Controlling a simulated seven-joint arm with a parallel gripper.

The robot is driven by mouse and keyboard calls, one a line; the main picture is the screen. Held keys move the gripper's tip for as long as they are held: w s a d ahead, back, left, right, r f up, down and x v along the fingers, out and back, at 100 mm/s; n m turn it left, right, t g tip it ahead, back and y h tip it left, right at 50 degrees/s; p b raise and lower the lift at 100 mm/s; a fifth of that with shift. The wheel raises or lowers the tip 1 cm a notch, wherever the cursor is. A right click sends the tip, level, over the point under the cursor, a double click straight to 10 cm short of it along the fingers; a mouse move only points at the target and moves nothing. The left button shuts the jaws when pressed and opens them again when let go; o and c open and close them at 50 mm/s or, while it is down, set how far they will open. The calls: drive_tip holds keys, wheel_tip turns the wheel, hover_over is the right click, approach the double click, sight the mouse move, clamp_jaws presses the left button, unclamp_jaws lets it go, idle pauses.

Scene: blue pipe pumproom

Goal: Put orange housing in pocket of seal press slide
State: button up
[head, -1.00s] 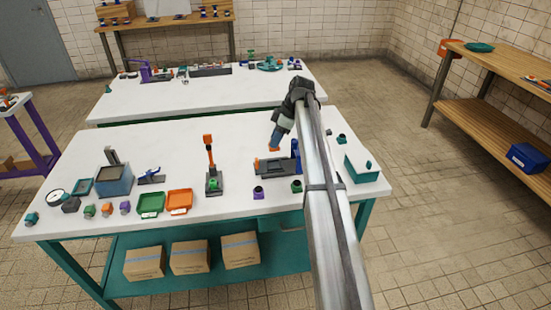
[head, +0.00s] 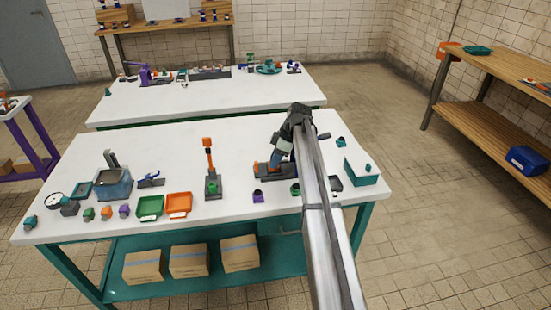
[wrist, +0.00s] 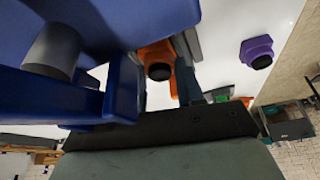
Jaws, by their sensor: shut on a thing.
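The orange housing (wrist: 154,52), with a dark round opening, shows in the wrist view beside the grey fingers of my gripper (wrist: 188,62). My gripper is shut on it. In the head view my gripper (head: 276,160) is low over the dark base of the seal press (head: 277,174). The press's blue frame (wrist: 122,88) fills the left of the wrist view, close to the housing. The slide and its pocket are largely hidden by my gripper and arm; I cannot tell whether the housing touches the pocket.
A purple housing (head: 258,196) and a green housing (head: 295,189) stand in front of the press. An upright orange-handled tool (head: 210,170) stands to the left, with green (head: 150,206) and orange (head: 179,203) trays beyond. A teal box (head: 361,172) is at the right.

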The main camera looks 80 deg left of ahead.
drive_tip(key=o, duration=1.1)
drive_tip(key=shift+f, duration=0.1)
drive_tip(key=shift+o, duration=0.2)
drive_tip(key=v, duration=1.2)
drive_tip(key=shift+w, duration=0.1)
